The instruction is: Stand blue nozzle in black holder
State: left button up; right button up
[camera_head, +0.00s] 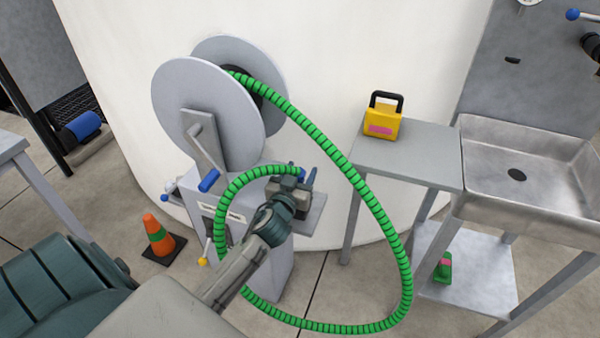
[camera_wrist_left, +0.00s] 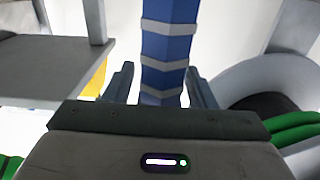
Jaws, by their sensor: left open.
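The blue nozzle (camera_wrist_left: 168,40) with grey bands stands between the two fingers of my left gripper (camera_wrist_left: 161,88) in the left wrist view. The fingers are open, one on each side of it. In the head view the nozzle (camera_head: 302,174) is a small blue piece at the end of the green hose (camera_head: 382,215), mostly hidden by my left gripper (camera_head: 298,182). The gripper is over the grey stand below the hose reel. I cannot make out the black holder in either view; my gripper covers part of the stand's top. My right gripper is not in view.
The grey hose reel (camera_head: 205,110) with a blue-handled crank stands behind my left arm. The hose hangs in a wide loop right of the arm. A grey table (camera_head: 410,158) carries a yellow case (camera_head: 382,123), beside a metal sink (camera_head: 530,165). An orange cone (camera_head: 158,237) stands left.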

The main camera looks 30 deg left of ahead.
pick_arm(q)
jog(key=shift+r, duration=0.1)
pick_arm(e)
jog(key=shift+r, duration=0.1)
pick_arm(q)
jog(key=shift+s, duration=0.2)
jog(key=b+v, duration=0.2)
jog(key=v, duration=0.9)
jog(key=s+d+f+m+g+h, duration=0.1)
jog(key=s+d+f+g, duration=0.3)
jog(key=s, duration=0.5)
jog(key=s+d+f+m+g+h, duration=0.2)
jog(key=s+d+f+g+h, duration=0.1)
jog(key=s+f+g, duration=0.5)
jog(key=shift+s+d+f+m, duration=0.3)
jog(key=shift+s+d+f, duration=0.55)
jog(key=shift+s, duration=0.35)
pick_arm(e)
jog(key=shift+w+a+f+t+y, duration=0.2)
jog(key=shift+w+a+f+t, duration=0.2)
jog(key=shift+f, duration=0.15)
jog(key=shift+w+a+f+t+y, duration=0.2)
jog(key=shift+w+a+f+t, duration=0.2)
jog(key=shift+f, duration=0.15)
